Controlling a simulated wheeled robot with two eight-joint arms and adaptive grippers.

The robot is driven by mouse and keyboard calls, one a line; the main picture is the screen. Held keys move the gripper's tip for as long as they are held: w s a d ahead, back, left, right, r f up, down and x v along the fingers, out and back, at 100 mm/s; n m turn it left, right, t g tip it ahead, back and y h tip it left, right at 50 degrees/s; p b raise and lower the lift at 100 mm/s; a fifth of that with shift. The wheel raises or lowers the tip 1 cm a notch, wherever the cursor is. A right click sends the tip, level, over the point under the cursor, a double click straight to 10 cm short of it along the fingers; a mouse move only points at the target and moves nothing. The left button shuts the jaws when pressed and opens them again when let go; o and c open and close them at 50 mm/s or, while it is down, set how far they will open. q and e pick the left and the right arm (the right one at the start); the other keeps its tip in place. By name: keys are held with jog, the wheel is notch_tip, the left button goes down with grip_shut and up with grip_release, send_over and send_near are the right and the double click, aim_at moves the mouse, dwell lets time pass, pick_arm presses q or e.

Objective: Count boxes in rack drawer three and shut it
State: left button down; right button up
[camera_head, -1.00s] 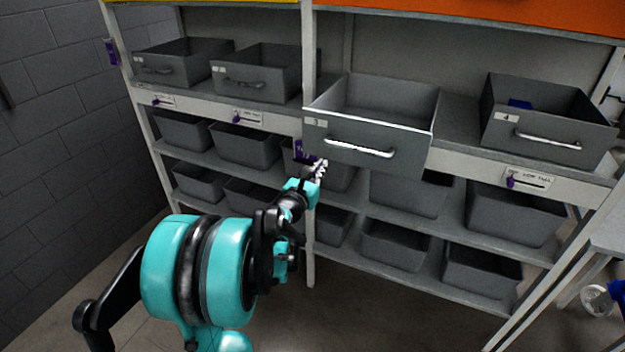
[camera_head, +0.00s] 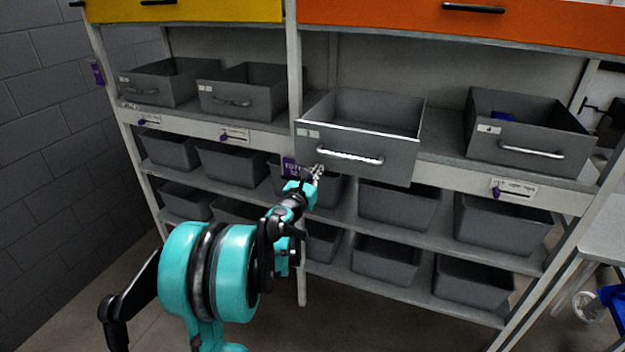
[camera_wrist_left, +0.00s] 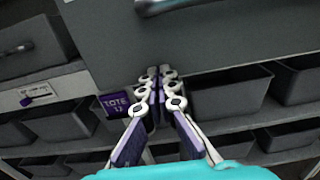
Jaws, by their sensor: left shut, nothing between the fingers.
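Drawer three (camera_head: 395,152) is a grey open-topped drawer with a light handle (camera_head: 350,156), pulled out from the rack's upper shelf. The part of its inside that shows in the head view looks empty; the bottom behind the front panel is hidden. My left gripper (camera_head: 319,172) is shut and empty, just below the left part of the drawer's front. In the left wrist view the closed fingers (camera_wrist_left: 158,75) point at the lower part of the grey front panel (camera_wrist_left: 190,35), with the handle (camera_wrist_left: 160,6) at the top edge. I cannot tell whether they touch it. My right gripper is not in view.
Drawer four (camera_head: 530,140) stands to the right with something blue inside. Two grey drawers (camera_head: 160,82) (camera_head: 245,92) stand to the left. Grey totes (camera_head: 400,205) fill the lower shelves. A purple tote sign (camera_head: 290,167) hangs by the rack post. A table (camera_head: 606,240) is at the right.

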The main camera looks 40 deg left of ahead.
pick_arm(q)
jog(key=x, duration=2)
jog(key=shift+w, duration=0.3)
